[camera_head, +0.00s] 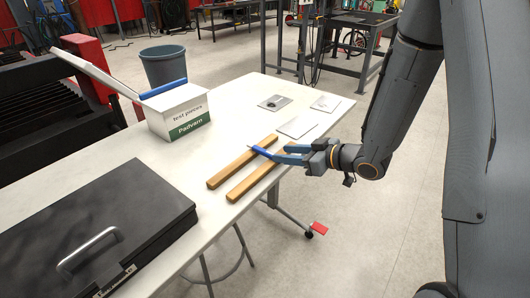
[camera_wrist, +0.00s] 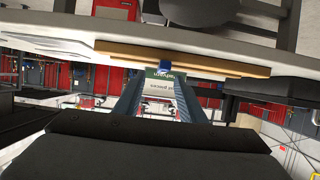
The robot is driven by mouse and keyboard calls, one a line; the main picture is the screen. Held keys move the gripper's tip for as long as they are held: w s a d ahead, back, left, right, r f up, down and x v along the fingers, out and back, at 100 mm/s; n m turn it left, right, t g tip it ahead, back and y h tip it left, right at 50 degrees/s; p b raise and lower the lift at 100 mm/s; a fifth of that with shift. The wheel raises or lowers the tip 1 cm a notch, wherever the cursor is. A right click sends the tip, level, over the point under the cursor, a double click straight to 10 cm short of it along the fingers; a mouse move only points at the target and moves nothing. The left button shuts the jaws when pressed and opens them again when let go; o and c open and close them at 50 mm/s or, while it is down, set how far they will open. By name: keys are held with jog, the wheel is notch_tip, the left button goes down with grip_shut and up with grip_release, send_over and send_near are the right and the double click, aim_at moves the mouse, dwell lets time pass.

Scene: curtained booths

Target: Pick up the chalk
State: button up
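I do not make out a separate stick clearly labelled as chalk. A small bright blue piece with a pale tip (camera_head: 262,152) shows at the wooden strips near the table's right edge; it may be the chalk. It also shows in the wrist view as a small blue patch (camera_wrist: 165,67) against a wooden strip. My gripper (camera_head: 284,153) reaches in from the right at the table edge, its blue fingers pointing at this piece. In the wrist view the fingers (camera_wrist: 160,78) stand apart on both sides of it, with gaps visible. Contact is hard to tell in the head view.
Two wooden strips (camera_head: 241,162) lie on the white table (camera_head: 150,152). A white-green box (camera_head: 179,113), a black case (camera_head: 90,225) and several flat cards (camera_head: 297,127) share it. A grey bin (camera_head: 163,66) stands behind. Floor to the right is open.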

aim_at(270, 153)
jog(key=p+x, duration=0.1)
jog(key=x, duration=0.4)
jog(key=shift+s+a+p, duration=0.1)
jog(key=shift+s+p, duration=0.15)
jog(key=shift+p, duration=0.15)
jog(key=shift+c, duration=0.2)
grip_shut()
